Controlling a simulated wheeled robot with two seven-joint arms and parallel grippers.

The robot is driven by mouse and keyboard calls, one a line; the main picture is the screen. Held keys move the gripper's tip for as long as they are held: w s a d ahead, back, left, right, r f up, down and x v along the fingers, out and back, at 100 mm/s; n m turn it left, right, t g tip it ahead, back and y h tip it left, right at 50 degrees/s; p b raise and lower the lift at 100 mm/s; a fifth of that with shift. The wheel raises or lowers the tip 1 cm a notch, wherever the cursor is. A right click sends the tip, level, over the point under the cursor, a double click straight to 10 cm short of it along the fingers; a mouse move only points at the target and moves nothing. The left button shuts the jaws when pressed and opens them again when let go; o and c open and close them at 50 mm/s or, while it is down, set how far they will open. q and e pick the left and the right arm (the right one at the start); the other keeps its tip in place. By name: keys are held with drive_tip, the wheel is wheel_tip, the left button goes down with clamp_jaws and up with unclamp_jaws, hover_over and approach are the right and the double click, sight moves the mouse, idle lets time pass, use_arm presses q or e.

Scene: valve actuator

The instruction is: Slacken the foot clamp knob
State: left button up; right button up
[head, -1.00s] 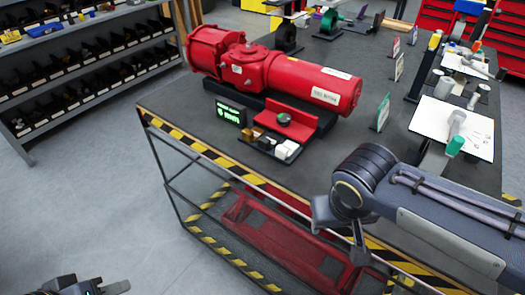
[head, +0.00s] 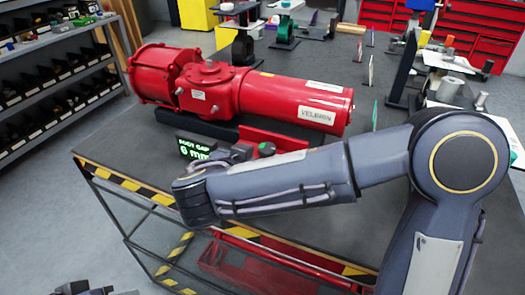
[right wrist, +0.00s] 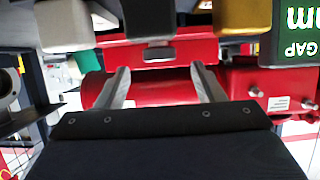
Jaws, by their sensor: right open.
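The foot clamp knob is a round green knob (head: 266,149) beside the red foot plate (head: 283,138), in front of the red actuator (head: 265,92). In the right wrist view, which is upside down, a green patch (right wrist: 88,62) behind the white block looks like this knob. My right gripper (right wrist: 160,80) is open and empty, its fingers apart, facing the red actuator near the small blocks. In the head view its forearm crosses in front of the bench and hides most of the blocks. My left gripper (head: 85,288) shows only partly at the bottom left edge.
A display (head: 196,148) reads "FOOT GAP 6 mm". White (right wrist: 65,24), black (right wrist: 150,18) and yellow (right wrist: 243,16) blocks stand close to my right fingers. The bench (head: 115,140) has free room at its left end. Shelves with bins (head: 60,80) stand at left.

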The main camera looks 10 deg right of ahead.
sight(264, 151)
drive_tip(key=shift+x, duration=1.85)
